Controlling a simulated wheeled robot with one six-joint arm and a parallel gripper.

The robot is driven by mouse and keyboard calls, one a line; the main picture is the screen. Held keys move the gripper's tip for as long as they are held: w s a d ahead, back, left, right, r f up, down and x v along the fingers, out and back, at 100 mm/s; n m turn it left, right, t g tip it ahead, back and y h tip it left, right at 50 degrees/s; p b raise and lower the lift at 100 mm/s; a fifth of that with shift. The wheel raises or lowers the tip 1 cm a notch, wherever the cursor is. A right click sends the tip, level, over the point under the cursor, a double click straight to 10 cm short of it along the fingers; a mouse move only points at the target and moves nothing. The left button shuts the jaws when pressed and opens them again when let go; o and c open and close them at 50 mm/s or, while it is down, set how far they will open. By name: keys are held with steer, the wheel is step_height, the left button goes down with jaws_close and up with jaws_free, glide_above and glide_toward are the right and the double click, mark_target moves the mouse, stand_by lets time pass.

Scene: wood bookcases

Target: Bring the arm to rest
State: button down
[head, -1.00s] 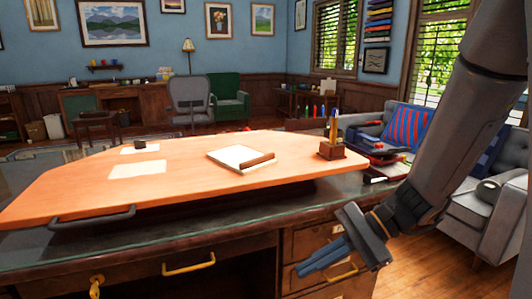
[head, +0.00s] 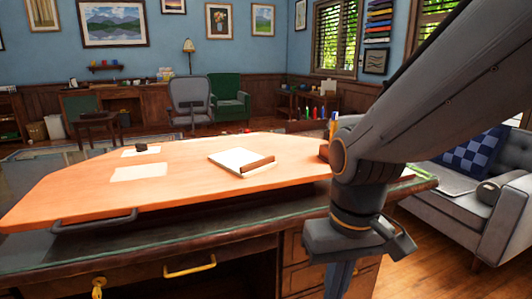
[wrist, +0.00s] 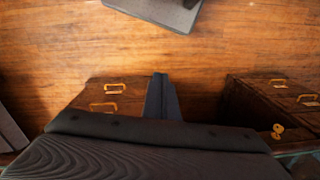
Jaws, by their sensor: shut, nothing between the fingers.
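My gripper (head: 340,279) hangs in front of the desk's right-hand drawers in the head view, with its fingers pointing down. The fingers are together and hold nothing. In the wrist view the shut fingers (wrist: 161,97) show against the wood floor, beside the drawer fronts. My arm comes in from the upper right of the head view and bends down at the wrist. It hides the right end of the desk top and most of the pen holder there.
The desk (head: 200,252) stands close in front, with a brass drawer handle (head: 190,266) and a key. An orange-brown board (head: 80,190) on it bears papers and a notepad (head: 238,161). A grey sofa (head: 470,205) stands at right. Wood floor (head: 425,265) shows between them.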

steer(key=d+r+m+p, duration=0.2)
steer(key=d+r+p, duration=0.5)
steer(key=p, duration=0.6)
steer(key=shift+s+d+h, duration=0.15)
steer(key=shift+d+h, duration=0.15)
steer(key=shift+d, duration=0.05)
